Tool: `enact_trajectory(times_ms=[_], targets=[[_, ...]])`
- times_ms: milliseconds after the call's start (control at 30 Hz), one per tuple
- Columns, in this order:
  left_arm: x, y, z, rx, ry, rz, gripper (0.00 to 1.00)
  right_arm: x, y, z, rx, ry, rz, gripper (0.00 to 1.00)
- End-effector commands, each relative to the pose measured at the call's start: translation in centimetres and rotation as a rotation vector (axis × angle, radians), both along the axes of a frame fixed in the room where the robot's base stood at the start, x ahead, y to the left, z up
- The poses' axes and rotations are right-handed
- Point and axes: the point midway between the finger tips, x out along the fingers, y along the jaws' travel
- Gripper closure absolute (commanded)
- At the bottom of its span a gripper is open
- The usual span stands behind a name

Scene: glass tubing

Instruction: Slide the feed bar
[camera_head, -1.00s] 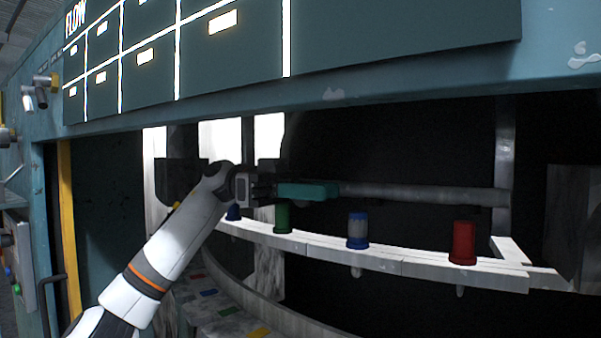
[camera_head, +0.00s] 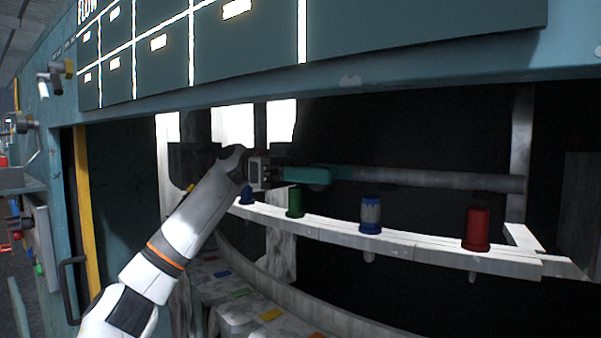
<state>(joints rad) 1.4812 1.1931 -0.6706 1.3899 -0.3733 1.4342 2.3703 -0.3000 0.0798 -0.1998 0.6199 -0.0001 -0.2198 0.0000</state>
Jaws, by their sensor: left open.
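The feed bar (camera_head: 440,180) is a long grey rod with a teal grip (camera_head: 308,175) at its left end. It runs level across the dark opening, above a pale curved rail. My left gripper (camera_head: 276,173) is at the left end of the teal grip, with its fingers pointing right toward it. The fingers are small and dark here, and I cannot make out whether they touch the grip. My right gripper is not in view.
A teal panel edge (camera_head: 350,92) crosses above the opening. A yellow post (camera_head: 87,220) stands left.

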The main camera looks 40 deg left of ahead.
Motion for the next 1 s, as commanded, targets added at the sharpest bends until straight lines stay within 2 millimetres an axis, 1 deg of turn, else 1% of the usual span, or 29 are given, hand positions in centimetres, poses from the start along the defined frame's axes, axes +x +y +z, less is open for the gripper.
enact_trajectory(times_ms=[67,300,400,500,600,700,1000], targets=[[-0.1,1.5,-0.1,-0.004,0.0,0.004,0.55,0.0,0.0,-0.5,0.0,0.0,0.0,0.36],[-0.6,6.7,0.0,-0.007,-0.001,0.003,0.55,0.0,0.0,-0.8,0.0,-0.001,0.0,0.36],[-0.7,8.5,0.0,-0.005,0.001,0.003,0.55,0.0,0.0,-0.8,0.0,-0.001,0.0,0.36],[-0.8,9.7,0.0,-0.005,0.0,0.003,0.55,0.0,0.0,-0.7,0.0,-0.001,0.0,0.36],[-0.9,10.5,0.0,-0.004,0.001,0.002,0.55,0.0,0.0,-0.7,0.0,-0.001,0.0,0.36],[-1.0,10.8,-0.1,-0.003,0.001,0.001,0.55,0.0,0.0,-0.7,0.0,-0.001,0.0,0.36],[-1.0,10.8,-0.1,-0.002,0.001,0.001,0.55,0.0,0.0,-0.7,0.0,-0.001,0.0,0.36]])
